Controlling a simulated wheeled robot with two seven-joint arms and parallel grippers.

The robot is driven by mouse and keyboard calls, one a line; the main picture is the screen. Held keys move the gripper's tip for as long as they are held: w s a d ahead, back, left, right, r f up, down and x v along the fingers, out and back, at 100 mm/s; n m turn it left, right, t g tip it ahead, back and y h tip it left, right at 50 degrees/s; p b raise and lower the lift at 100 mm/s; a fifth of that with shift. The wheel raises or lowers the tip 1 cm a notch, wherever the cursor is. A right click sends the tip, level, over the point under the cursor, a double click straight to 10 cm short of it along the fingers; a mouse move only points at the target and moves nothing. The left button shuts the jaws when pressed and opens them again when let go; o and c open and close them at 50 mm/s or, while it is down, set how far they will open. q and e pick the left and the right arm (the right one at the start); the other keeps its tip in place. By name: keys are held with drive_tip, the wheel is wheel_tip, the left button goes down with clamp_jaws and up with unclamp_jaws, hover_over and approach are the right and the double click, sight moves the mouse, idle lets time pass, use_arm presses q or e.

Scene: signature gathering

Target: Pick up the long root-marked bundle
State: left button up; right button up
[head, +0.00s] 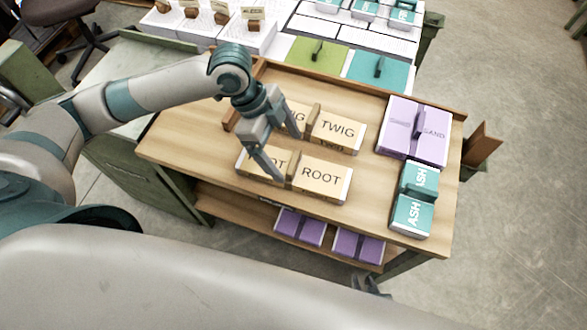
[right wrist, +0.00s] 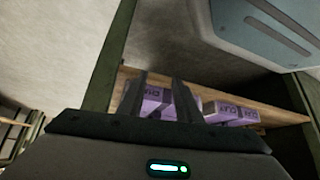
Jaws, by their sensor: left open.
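The long root-marked bundle (head: 322,175) is a tan-topped block with a darker upright band across its middle. It lies on the wooden table near the front edge. My left gripper (head: 282,166) reaches down over the bundle's left half, open, its fingers close to the middle band and covering part of the left label. I cannot tell whether the fingers touch the bundle. My right gripper (right wrist: 162,98) is open and empty low in front of the table, with its two fingers apart before the lower shelf.
A similar tan twig bundle (head: 338,130) lies just behind. A purple sand bundle (head: 432,125) and a teal ash bundle (head: 412,214) are on the right. Purple bundles (head: 358,246) lie on the lower shelf. The table has a raised back rim (head: 360,92); bare wood shows between the bundles.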

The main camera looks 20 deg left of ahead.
sight(292, 161)
use_arm(q)
drive_tip(key=shift+s+d+f, duration=0.15)
drive_tip(key=shift+d+f, duration=0.05)
drive_tip(key=shift+f, duration=0.05)
drive_tip(key=x, duration=0.3)
drive_tip(key=shift+s+d+p, duration=0.15)
drive_tip(key=shift+s+p, duration=0.1)
drive_tip(key=shift+p, duration=0.1)
drive_tip(key=shift+d+f, duration=0.2)
drive_tip(key=shift+f, duration=0.4)
use_arm(e)
drive_tip(key=shift+a+r, duration=0.4)
drive_tip(key=shift+a, duration=0.1)
use_arm(q)
drive_tip(key=shift+c, duration=0.5)
use_arm(e)
drive_tip(key=shift+w+d+t, duration=0.1)
drive_tip(key=shift+t, duration=0.2)
use_arm(q)
drive_tip(key=shift+r, duration=0.1)
drive_tip(key=c, duration=1.4)
drive_tip(key=shift+o, duration=0.2)
use_arm(e)
drive_tip(key=shift+d, duration=0.2)
